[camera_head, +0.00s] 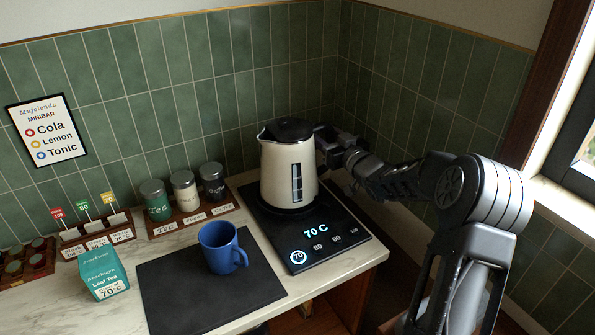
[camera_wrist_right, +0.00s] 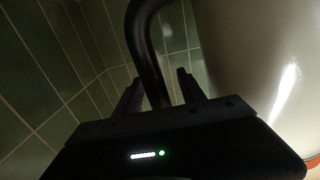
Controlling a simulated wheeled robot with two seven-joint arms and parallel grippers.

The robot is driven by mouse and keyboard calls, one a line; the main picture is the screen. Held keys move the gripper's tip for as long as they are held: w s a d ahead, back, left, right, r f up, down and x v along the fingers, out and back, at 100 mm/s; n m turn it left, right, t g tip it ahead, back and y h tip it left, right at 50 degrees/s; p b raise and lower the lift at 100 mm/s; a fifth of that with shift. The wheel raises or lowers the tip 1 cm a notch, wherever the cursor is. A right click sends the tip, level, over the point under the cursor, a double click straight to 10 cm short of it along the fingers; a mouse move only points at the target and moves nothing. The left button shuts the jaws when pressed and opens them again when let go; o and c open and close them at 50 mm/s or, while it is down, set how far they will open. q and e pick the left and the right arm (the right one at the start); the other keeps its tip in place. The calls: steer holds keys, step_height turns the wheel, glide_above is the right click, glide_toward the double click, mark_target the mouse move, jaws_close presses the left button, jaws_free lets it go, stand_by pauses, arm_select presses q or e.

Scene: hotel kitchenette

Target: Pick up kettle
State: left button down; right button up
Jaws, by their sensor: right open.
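The cream kettle (camera_head: 284,170) with a black lid stands upright on a black base plate (camera_head: 330,252) that shows 70 °C. Its handle is on the right side, mostly hidden by my right gripper (camera_head: 330,146) in the head view. In the right wrist view the dark handle (camera_wrist_right: 147,45) runs down between the two fingers of my right gripper (camera_wrist_right: 160,88). The fingers are open on either side of it, with gaps visible. The pale kettle body (camera_wrist_right: 255,50) fills the right of that view. My left gripper is not in view.
A blue mug (camera_head: 218,246) stands on a dark mat (camera_head: 165,290) left of the base plate. Canisters (camera_head: 184,188) and a teal tea box (camera_head: 100,273) stand further left. The tiled wall (camera_head: 400,85) is close behind the kettle and my right arm.

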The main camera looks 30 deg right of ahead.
jaws_close()
stand_by(0.4)
stand_by(0.9)
steer(key=shift+r, duration=0.25)
